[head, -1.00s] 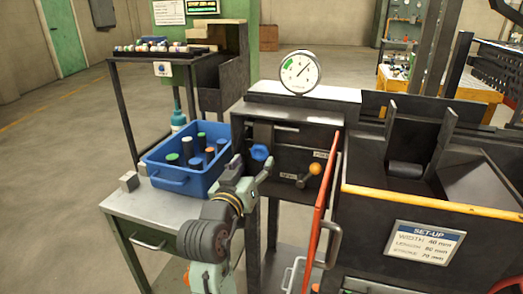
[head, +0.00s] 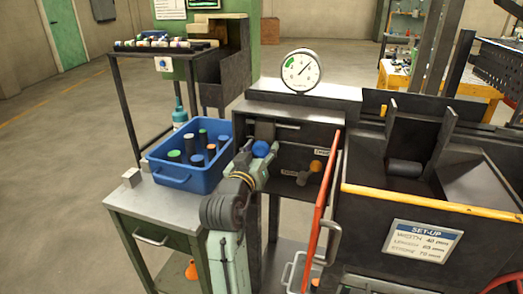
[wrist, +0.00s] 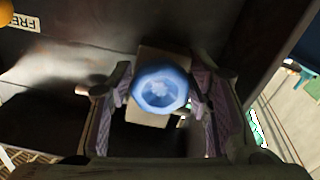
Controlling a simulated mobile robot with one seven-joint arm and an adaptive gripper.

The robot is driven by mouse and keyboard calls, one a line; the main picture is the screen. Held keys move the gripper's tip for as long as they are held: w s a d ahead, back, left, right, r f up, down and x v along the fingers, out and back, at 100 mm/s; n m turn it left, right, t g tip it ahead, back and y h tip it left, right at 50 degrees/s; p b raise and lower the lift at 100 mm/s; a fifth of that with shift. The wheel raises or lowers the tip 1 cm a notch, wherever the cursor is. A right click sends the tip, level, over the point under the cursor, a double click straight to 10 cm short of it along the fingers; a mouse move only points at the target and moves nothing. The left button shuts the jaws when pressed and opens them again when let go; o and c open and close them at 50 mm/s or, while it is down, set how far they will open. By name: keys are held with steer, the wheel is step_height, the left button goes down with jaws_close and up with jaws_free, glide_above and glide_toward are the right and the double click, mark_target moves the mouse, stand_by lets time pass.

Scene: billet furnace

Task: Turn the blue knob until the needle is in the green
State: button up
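The blue knob (head: 260,149) is on the dark front of the furnace unit, below the gauge. In the wrist view the blue knob (wrist: 160,90) sits between the two fingers of my gripper (wrist: 163,88). The fingers are apart, one on each side, with what looks like a narrow gap; contact is hard to tell. In the head view my gripper (head: 256,157) is at the knob and partly hides it. The round white gauge (head: 302,72) stands on top of the unit. Its green band is on the left; the dark needle points up and right, outside the green.
A lever with an orange ball (head: 315,166) is right of the knob, and a red-orange door edge (head: 326,215) stands beyond it. A blue crate (head: 183,177) of cylinders sits on the metal table to the left. A hopper with a yellow rail (head: 430,201) is at the right.

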steer(key=c, duration=0.8)
steer(key=shift+o, duration=0.2)
steer(key=shift+m+b, duration=0.3)
steer(key=m+b, duration=0.2)
steer(key=shift+a+f+m, duration=0.1)
steer(key=shift+f+m, duration=0.05)
steer(key=shift+m, duration=0.25)
steer(key=m+b, duration=0.3)
steer(key=m, duration=0.1)
steer(key=shift+m, duration=0.3)
steer(key=m+b, duration=0.3)
steer(key=m, duration=0.2)
steer(key=shift+m+b, duration=0.3)
steer(key=shift+m, duration=0.1)
steer(key=shift+r, duration=0.2)
steer(key=o, duration=1.2)
